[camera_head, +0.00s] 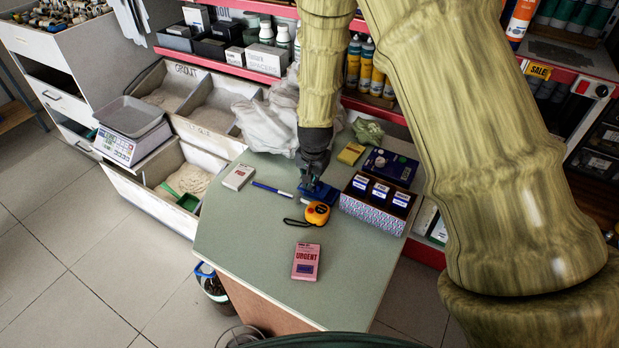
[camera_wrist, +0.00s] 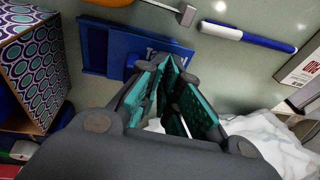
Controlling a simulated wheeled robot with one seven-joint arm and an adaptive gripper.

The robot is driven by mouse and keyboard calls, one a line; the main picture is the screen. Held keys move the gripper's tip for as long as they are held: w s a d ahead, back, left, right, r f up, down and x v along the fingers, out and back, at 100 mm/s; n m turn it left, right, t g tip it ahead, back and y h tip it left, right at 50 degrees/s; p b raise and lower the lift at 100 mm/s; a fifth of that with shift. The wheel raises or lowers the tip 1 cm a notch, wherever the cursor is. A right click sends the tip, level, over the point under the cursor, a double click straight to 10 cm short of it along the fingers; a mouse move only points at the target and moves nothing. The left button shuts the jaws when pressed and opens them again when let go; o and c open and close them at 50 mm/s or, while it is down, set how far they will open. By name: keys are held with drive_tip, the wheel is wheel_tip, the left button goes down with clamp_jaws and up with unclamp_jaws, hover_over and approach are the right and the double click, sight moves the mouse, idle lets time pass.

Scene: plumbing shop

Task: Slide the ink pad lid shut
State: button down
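The ink pad (camera_head: 322,195) is a flat blue case lying on the green counter beside the patterned box. In the head view my gripper (camera_head: 311,180) points down at the ink pad; exact contact cannot be told.
A patterned box (camera_head: 372,213) with small labelled boxes stands right of the pad. A yellow tape measure (camera_head: 317,213) lies in front, a blue-white marker (camera_head: 271,189) to the left. A pink URGENT box (camera_head: 306,262) is nearer. The counter's front left is clear.

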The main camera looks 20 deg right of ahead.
sight(318, 186)
drive_tip(key=shift+s+d+f, duration=0.25)
drive_tip(key=shift+s+d, duration=0.15)
drive_tip(key=shift+s, duration=0.3)
drive_tip(key=shift+s+d+f, duration=0.25)
drive_tip(key=shift+s+d, duration=0.15)
drive_tip(key=shift+s, duration=0.3)
drive_tip(key=shift+w+a+p, duration=0.15)
drive_tip(key=shift+p, duration=0.3)
drive_tip(key=shift+w+r+p, duration=0.15)
drive_tip(key=shift+r+p, duration=0.4)
drive_tip(key=shift+r, duration=0.05)
drive_tip(key=shift+w+r+p, duration=0.15)
drive_tip(key=shift+r+p, duration=0.35)
drive_tip(key=shift+r, duration=0.05)
drive_tip(key=shift+w+r+p, duration=0.15)
drive_tip(key=shift+r+p, duration=1.8)
drive_tip(key=shift+r, duration=0.65)
